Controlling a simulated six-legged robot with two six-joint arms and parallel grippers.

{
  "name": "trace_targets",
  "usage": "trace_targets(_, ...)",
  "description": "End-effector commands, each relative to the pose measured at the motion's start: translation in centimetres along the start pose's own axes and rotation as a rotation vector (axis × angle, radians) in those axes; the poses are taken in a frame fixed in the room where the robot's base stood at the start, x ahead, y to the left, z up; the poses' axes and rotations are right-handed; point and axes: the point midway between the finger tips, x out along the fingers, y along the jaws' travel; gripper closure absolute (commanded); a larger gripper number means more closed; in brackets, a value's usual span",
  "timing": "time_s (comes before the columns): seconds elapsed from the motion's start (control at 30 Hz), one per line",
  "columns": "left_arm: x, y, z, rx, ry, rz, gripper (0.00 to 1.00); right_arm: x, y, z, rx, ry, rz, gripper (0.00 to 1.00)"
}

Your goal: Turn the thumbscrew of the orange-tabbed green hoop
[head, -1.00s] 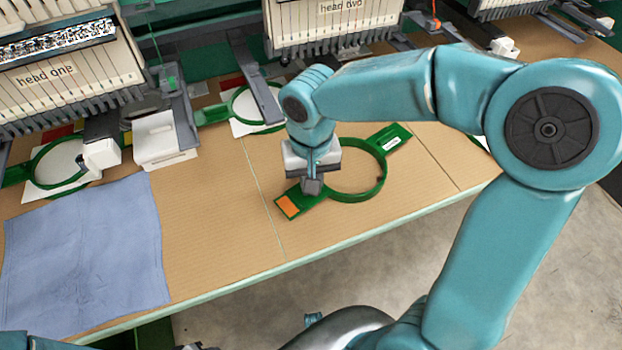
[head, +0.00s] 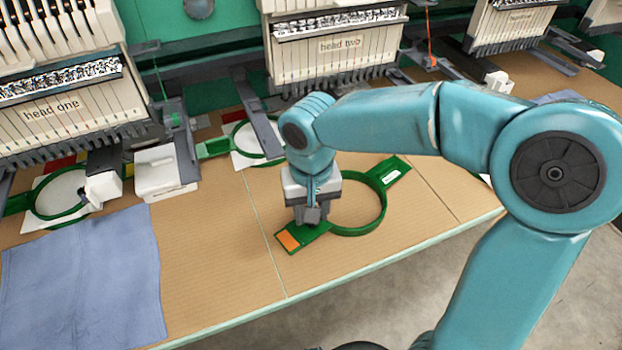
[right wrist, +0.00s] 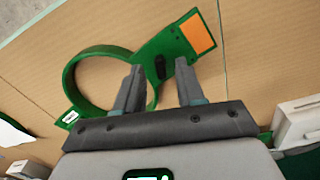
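The green hoop (head: 384,203) lies flat on the tan table, a ring with a tab at each end. Its near tab has an orange patch (head: 288,240); the patch is also clear in the right wrist view (right wrist: 197,33). A small dark thumbscrew (right wrist: 160,66) sits where the orange tab meets the ring. My right gripper (head: 311,215) points down over this joint. In the right wrist view my right gripper (right wrist: 159,78) is open, one finger on each side of the thumbscrew, with gaps showing. In the head view the thumbscrew is hidden. My left gripper is out of view.
Embroidery machines marked head one (head: 58,108) and head two (head: 340,47) line the back. Other green hoops sit under head one (head: 40,212) and beside head two (head: 238,141). A blue cloth (head: 85,275) lies at left. The table around the orange-tabbed hoop is clear.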

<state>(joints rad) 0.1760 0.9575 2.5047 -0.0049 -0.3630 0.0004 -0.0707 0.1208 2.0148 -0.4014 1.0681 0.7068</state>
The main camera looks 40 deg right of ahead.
Motion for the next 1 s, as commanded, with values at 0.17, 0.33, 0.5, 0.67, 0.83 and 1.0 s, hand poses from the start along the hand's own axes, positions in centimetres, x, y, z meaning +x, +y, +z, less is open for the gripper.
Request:
trace_targets(0.17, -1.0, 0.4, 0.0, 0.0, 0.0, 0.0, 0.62, -5.0, -0.1, -0.1, 0.0, 0.006, -0.004, 0.62)
trace_targets(0.33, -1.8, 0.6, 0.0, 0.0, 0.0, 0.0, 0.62, -9.5, -0.1, 0.0, -0.001, 0.004, -0.004, 0.62)
trace_targets(0.5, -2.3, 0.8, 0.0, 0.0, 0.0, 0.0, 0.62, -12.8, 0.0, 0.0, 0.0, 0.004, -0.003, 0.62)
trace_targets(0.67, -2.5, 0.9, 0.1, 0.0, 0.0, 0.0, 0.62, -14.3, 0.0, 0.0, 0.0, 0.001, -0.001, 0.62)
trace_targets(0.83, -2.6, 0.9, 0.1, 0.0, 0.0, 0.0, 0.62, -14.6, 0.0, 0.0, 0.0, 0.001, -0.001, 0.62)
trace_targets(1.0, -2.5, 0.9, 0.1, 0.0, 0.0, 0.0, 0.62, -14.6, 0.0, 0.0, 0.0, 0.0, -0.001, 0.62)
